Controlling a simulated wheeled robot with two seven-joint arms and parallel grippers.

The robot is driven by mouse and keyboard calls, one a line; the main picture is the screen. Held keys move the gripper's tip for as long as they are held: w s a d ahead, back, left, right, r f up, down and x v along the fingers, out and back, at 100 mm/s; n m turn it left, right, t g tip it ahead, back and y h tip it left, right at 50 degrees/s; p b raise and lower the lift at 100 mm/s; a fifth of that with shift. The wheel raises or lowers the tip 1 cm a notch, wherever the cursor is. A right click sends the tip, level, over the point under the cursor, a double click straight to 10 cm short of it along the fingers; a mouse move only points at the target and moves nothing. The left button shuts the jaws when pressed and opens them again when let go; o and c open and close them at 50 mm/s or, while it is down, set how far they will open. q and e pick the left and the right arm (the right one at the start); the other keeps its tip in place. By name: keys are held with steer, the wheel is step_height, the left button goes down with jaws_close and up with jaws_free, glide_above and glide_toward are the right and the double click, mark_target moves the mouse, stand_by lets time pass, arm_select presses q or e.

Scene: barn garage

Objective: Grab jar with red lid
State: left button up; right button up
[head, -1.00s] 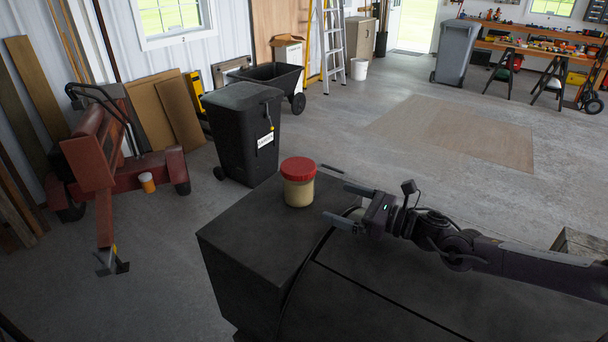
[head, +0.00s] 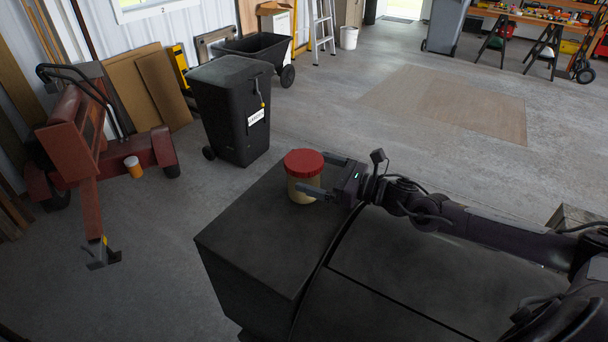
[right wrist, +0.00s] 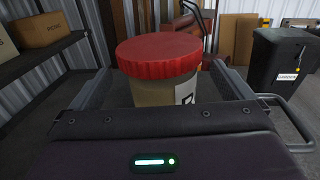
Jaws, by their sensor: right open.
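The jar with the red lid (head: 303,176) stands upright on the flat black top (head: 262,225) of a dark box-like unit. It has a pale yellowish body. My right gripper (head: 318,174) is open, with one finger on the near side of the jar and the other on the far side. In the right wrist view the jar (right wrist: 158,70) stands between the two spread fingers, with a gap on each side. Part of a label shows on its right side. The near finger hides part of the jar's body in the head view. My left gripper is not in view.
A black wheeled bin (head: 236,108) stands on the floor behind the unit. A red machine (head: 100,150) with an orange-and-white container (head: 133,167) on it stands at left. A cart (head: 255,58) stands farther back. The unit's top around the jar is clear.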

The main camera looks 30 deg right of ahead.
mark_target(301, 168)
steer(key=p+x, duration=0.2)
steer(key=x, duration=0.2)
steer(key=shift+d, duration=0.1)
steer(key=shift+w+a+f, duration=0.1)
steer(key=shift+w+a, duration=0.15)
steer(key=shift+a, duration=0.05)
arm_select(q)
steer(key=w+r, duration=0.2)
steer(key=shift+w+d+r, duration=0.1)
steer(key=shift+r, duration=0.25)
arm_select(e)
steer(key=shift+d, duration=0.1)
steer(key=c, duration=0.4)
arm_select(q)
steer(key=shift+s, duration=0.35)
arm_select(e)
steer(key=c, duration=0.7)
